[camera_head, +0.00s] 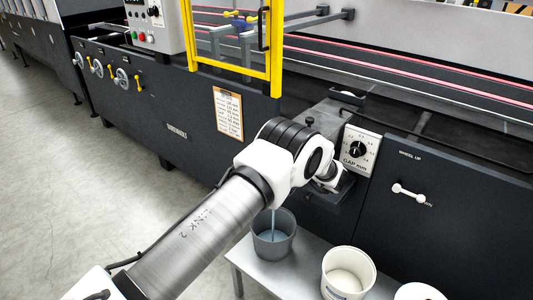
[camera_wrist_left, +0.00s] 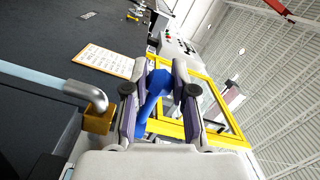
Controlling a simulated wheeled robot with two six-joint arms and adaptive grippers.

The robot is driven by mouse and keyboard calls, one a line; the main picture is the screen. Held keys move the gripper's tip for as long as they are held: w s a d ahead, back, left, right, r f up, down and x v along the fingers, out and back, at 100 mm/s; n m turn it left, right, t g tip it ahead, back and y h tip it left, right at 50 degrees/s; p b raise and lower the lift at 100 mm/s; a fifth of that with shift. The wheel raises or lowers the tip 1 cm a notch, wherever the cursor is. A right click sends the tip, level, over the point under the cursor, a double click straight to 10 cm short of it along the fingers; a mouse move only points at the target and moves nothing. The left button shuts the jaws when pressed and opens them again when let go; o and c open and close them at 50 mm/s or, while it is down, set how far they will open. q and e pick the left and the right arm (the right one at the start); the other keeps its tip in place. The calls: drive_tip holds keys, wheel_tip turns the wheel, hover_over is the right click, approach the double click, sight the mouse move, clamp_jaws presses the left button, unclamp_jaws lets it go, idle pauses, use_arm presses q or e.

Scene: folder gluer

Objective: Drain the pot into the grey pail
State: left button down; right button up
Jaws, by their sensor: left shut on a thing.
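The grey pail (camera_head: 274,249) stands upright on a low grey bench below my left arm in the head view. A thin pale-blue stream (camera_head: 273,224) falls into it from above. In the left wrist view, my left gripper (camera_wrist_left: 160,88) is shut on a blue lever handle (camera_wrist_left: 153,92). Beside it is a brass valve body (camera_wrist_left: 98,119) with a bent metal spout (camera_wrist_left: 86,92). The pale-blue stream (camera_wrist_left: 35,77) runs out of this spout. My arm hides the gripper, lever and spout in the head view. I cannot clearly make out the pot. My right gripper is out of view.
White tubs (camera_head: 348,271) stand on the low bench (camera_head: 308,262) to the right of the pail. A gap dial plate (camera_head: 359,149), a white wheel handle (camera_head: 408,193) and a yellow guard frame (camera_head: 276,50) are on the dark machine. The floor at left is clear.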

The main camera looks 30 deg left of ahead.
use_arm(q)
drive_tip(key=c, duration=0.9)
unclamp_jaws()
drive_tip(key=d, duration=1.2)
drive_tip(key=shift+w, duration=0.1)
drive_tip(key=shift+a, duration=0.1)
